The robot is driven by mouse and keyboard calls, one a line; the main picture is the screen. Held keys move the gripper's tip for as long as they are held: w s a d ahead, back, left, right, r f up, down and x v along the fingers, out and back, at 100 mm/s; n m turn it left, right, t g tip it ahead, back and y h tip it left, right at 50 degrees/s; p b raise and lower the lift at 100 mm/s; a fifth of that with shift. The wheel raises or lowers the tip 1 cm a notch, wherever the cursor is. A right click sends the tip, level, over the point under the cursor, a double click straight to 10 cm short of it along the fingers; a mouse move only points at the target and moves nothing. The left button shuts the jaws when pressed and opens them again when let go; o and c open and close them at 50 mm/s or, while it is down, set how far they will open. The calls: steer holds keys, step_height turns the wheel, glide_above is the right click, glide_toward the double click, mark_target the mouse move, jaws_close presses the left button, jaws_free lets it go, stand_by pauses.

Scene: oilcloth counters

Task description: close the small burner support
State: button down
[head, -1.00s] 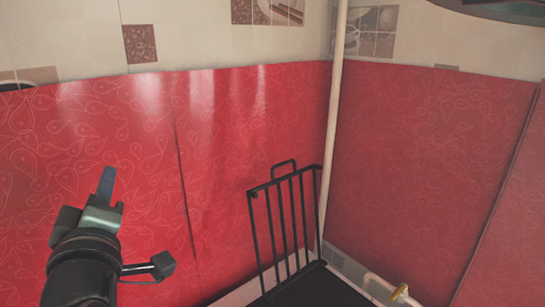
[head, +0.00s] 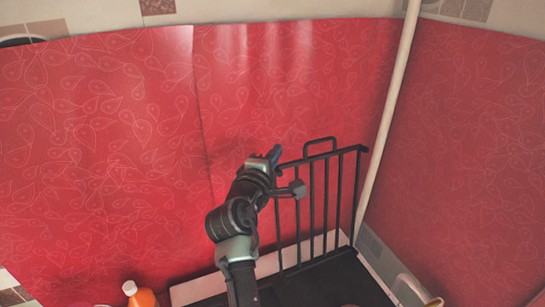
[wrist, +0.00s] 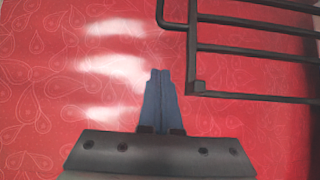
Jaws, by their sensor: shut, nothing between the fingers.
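The small burner support (head: 319,200) is a black barred rack standing upright and raised at the back of the dark stove top, with a small loop at its upper edge. In the wrist view the support (wrist: 250,47) shows at the upper right, with its corner close to the fingers. My gripper (head: 275,154) is beside the upper left corner of the support. Its blue fingers (wrist: 160,98) are together with nothing between them. I cannot tell whether they touch the rack.
A red patterned oilcloth (head: 110,150) covers the walls behind. A pale pipe (head: 388,125) runs up the corner right of the rack. An orange bottle (head: 142,297) stands at the lower left.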

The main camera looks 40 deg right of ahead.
mark_target(295, 161)
steer(key=d+p, duration=0.1)
steer(key=s+d+p, duration=0.1)
steer(key=d, duration=0.1)
steer(key=d+p, duration=0.1)
steer(key=shift+s+d+r, duration=0.15)
steer(key=shift+s+d, duration=0.05)
steer(key=shift+s, duration=0.15)
steer(key=shift+s, duration=0.1)
stand_by(0.3)
